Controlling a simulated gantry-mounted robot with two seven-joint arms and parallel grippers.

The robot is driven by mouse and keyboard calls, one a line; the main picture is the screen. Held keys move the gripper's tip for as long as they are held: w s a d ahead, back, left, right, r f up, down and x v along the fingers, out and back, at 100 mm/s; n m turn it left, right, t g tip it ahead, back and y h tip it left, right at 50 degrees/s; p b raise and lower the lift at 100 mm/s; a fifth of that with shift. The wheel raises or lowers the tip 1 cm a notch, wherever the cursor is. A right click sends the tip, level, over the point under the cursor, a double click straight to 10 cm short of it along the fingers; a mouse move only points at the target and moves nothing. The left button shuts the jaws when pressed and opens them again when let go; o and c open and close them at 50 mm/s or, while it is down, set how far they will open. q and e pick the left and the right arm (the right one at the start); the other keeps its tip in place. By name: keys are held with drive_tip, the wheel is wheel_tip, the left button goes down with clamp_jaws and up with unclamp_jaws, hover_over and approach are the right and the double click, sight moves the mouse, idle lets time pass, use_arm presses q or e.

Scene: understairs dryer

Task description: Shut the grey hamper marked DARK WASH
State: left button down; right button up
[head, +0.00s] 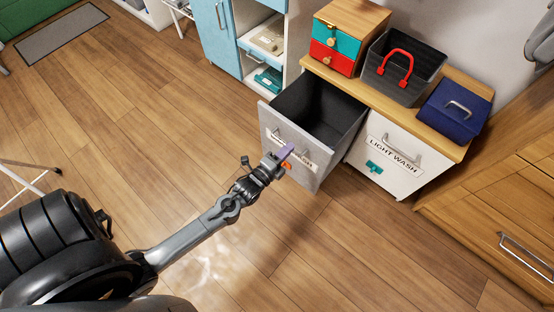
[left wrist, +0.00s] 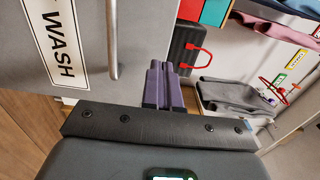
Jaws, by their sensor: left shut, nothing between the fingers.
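The grey hamper (head: 272,120) is open, its front standing out from the cabinet and its dark, empty-looking inside showing. Its front has a metal handle and a label partly hidden by my left gripper. In the left wrist view the grey front (left wrist: 90,35) fills the upper left, with WASH readable beside the handle (left wrist: 112,40). My right gripper is not in view.
The white LIGHT WASH hamper (head: 402,165) is closed to the right. On the wooden top stand a small drawer box (head: 350,22), a dark basket (head: 424,64) with red handles and a blue box (head: 455,108). The floor in front is clear.

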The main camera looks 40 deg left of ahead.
sight(301, 135)
use_arm(q)
drive_tip(key=w+b, duration=0.1)
drive_tip(key=w, duration=0.3)
drive_tip(key=shift+w+a, duration=0.1)
drive_tip(key=shift+a, duration=0.05)
drive_tip(key=shift+w, duration=0.1)
idle(0.3)
